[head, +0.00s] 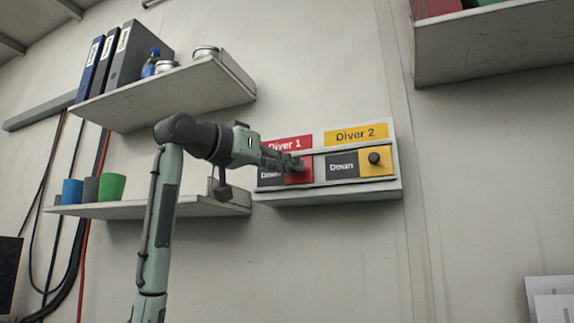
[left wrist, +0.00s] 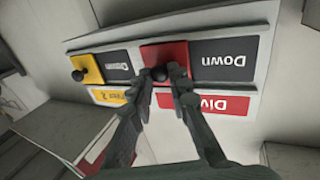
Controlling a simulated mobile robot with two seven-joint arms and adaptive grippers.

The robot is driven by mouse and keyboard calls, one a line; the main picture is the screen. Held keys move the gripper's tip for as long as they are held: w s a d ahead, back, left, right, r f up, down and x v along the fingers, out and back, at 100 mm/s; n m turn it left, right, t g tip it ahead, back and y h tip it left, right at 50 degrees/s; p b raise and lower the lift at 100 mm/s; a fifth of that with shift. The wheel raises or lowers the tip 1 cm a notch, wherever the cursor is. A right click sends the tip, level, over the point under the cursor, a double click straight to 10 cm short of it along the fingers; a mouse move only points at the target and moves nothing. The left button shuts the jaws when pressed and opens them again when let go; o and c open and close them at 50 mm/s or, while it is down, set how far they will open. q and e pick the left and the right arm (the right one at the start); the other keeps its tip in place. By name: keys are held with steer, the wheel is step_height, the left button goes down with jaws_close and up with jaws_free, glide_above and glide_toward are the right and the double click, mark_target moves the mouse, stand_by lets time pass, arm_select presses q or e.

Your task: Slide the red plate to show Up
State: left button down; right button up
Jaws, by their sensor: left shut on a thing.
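The red plate (head: 301,177) sits at the right end of the Diver 1 slot on the wall panel (head: 330,194). The dark Down field (head: 268,174) shows to its left, partly behind my gripper. My left gripper (head: 297,164) reaches in from the left and is shut on the plate's black knob. The left wrist view, turned nearly upside down, shows the red plate (left wrist: 165,54) with the knob (left wrist: 160,74) between the fingertips of my left gripper (left wrist: 161,72). There the Down field (left wrist: 224,60) is fully readable. No Up label is visible. My right gripper is not in view.
The yellow plate (head: 376,162) with its own knob sits right of the Diver 2 Down field (head: 342,167). Another shelf (head: 490,55) is at upper right.

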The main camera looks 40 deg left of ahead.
arm_select(q)
steer(key=a, duration=0.2)
steer(key=s+a+p, duration=0.1)
steer(key=a, duration=0.3)
steer(key=shift+s+a, duration=0.4)
steer(key=shift+a, duration=0.15)
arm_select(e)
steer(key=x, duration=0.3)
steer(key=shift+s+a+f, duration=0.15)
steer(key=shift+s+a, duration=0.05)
arm_select(q)
steer(key=shift+r, duration=0.1)
steer(key=c, duration=1.5)
jaws_free()
steer(key=shift+s+a, duration=0.1)
steer(key=shift+a, duration=0.05)
steer(key=shift+o, duration=0.2)
steer(key=shift+s, duration=0.1)
